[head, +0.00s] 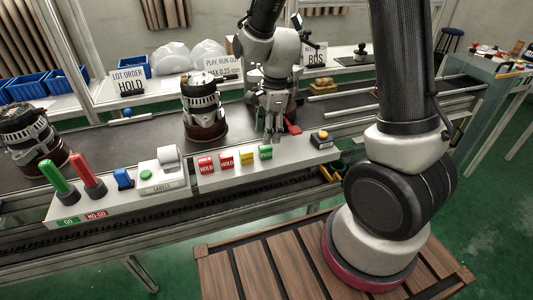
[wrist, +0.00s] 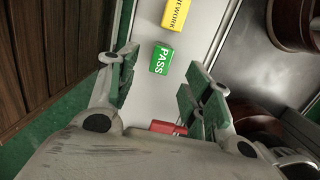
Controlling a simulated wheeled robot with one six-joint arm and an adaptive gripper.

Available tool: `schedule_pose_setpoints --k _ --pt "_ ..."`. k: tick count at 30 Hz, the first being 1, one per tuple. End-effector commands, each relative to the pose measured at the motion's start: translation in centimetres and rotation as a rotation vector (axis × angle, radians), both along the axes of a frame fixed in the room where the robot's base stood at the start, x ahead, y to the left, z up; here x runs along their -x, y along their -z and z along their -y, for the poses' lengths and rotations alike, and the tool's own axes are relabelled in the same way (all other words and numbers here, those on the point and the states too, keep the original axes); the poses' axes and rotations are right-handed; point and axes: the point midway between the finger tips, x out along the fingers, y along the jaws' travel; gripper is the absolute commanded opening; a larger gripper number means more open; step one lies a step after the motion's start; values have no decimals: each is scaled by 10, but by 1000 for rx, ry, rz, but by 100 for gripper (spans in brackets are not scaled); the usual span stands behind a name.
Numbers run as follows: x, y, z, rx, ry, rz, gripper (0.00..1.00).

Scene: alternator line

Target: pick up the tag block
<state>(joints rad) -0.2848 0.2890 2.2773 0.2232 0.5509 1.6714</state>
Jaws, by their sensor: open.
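Several small lettered blocks stand in a row on the pale sloped panel (head: 225,182). They are two red HOLD blocks (head: 206,164) (head: 227,161), a yellow REWORK block (head: 246,158) and a green PASS block (head: 266,152). The wrist view shows the yellow block (wrist: 176,14) and the PASS block (wrist: 161,58). In the wrist view a red piece (wrist: 168,127) shows, partly hidden, between the fingers. My gripper (wrist: 160,70) is open and empty, pointing down near the PASS block.
An alternator (head: 203,105) on a brown base stands on the dark conveyor left of my gripper. A button box (head: 321,138) sits at the panel's right end. Green and red handles (head: 60,180) (head: 88,175) and a label printer (head: 163,172) occupy the left end.

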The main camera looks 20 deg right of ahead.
Motion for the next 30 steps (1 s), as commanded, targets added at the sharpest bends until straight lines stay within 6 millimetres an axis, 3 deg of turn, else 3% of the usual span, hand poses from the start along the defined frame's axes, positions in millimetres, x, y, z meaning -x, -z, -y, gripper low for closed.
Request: schedule_pose_setpoints --k 13,22,30 --pt "-1 62 -7 1 -3 -4 50" --pt "-2 68 -8 1 -5 0 50" --pt "-2 68 -8 1 -5 0 4"
